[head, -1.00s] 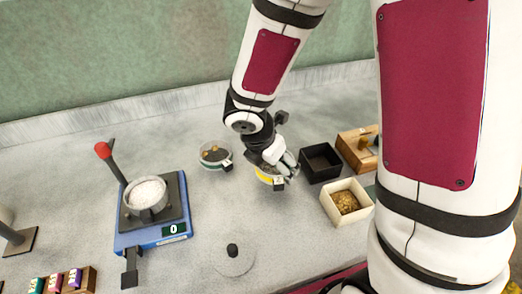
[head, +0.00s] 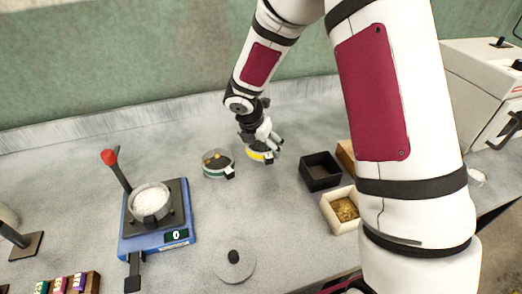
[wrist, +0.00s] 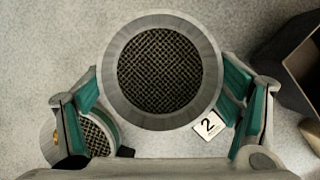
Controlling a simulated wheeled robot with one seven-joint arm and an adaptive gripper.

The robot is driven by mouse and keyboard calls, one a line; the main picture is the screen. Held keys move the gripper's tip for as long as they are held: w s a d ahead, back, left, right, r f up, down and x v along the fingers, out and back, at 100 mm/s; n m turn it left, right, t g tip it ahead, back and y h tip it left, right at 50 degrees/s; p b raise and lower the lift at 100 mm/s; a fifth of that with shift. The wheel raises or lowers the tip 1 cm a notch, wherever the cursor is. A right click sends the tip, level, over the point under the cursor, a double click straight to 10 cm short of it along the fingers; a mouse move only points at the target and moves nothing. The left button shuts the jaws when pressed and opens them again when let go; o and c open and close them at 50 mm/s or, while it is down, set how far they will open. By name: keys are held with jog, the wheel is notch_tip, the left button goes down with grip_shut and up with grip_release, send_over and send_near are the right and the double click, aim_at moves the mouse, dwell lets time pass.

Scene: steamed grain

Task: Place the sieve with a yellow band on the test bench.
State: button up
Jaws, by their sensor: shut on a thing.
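The test bench (head: 285,215) is a grey speckled surface. A green-banded sieve (head: 217,168) stands close to the left and shows partly in the wrist view (wrist: 95,135).
A black open box (head: 320,172) and a pale box of grain (head: 342,210) are to the right. A blue scale (head: 160,240) holding a bowl of white grains (head: 151,198) is to the left. A grey disc with a black knob (head: 234,265) lies in front. Bench around the sieve's front is clear.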

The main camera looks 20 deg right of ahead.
aim_at(260, 149)
jog(key=shift+w, duration=0.35)
jog(key=shift+f, duration=0.25)
jog(key=shift+w+d+f, duration=0.1)
jog(key=shift+f, duration=1.45)
jog(key=o, duration=1.1)
jog(key=shift+f, duration=0.15)
